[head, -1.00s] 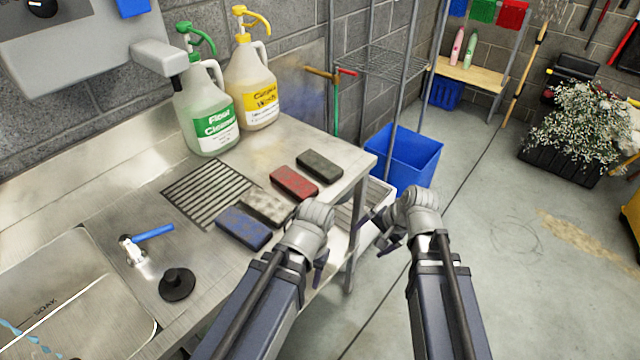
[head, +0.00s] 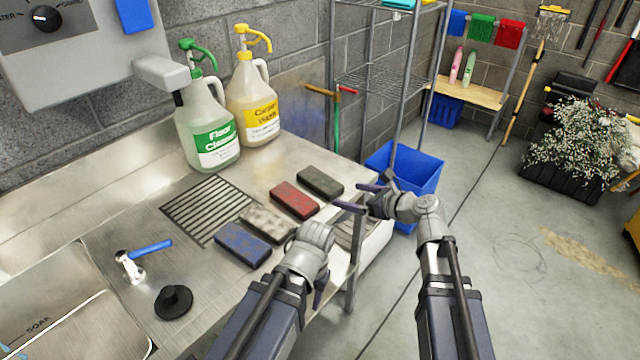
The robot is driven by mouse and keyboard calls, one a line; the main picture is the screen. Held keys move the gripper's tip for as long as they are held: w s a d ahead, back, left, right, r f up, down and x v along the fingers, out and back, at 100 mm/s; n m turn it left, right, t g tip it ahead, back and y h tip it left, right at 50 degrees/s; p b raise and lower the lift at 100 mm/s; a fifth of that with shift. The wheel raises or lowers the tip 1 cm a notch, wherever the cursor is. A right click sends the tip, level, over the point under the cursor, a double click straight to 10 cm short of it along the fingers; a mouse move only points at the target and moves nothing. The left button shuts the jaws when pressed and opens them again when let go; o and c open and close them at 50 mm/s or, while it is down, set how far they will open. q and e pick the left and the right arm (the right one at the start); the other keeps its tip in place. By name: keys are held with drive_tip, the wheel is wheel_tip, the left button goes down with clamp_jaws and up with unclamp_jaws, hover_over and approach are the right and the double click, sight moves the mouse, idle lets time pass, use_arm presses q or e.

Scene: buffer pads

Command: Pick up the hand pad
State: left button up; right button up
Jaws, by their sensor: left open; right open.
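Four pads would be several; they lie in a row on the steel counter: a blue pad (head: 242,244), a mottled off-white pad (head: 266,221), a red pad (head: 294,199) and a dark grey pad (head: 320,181). I cannot tell which is the hand pad. My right gripper (head: 357,197) is open and empty, its fingers pointing left toward the dark and red pads from beyond the counter's right edge. It looks apart from them. My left gripper (head: 319,292) is open and empty by the counter's front edge, right of the blue pad, its fingers partly hidden by its wrist.
Green-capped (head: 208,125) and yellow-capped (head: 253,100) jugs stand behind the pads. A drain grille (head: 205,208), a blue-handled tap (head: 134,262) and a black stopper (head: 174,301) lie left. A wire rack (head: 375,80) and blue bin (head: 412,167) stand right of the counter.

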sight(337, 190)
drive_tip(key=b+x, duration=0.2)
drive_tip(key=x, duration=0.5)
drive_tip(key=shift+w+d+f, duration=0.1)
drive_tip(key=shift+w, duration=0.15)
drive_tip(key=shift+c, duration=0.5)
drive_tip(key=c, duration=1.2)
drive_tip(key=shift+o, duration=0.2)
wheel_tip(337, 190, up, 10)
drive_tip(key=p, duration=1)
drive_tip(key=shift+s, duration=0.15)
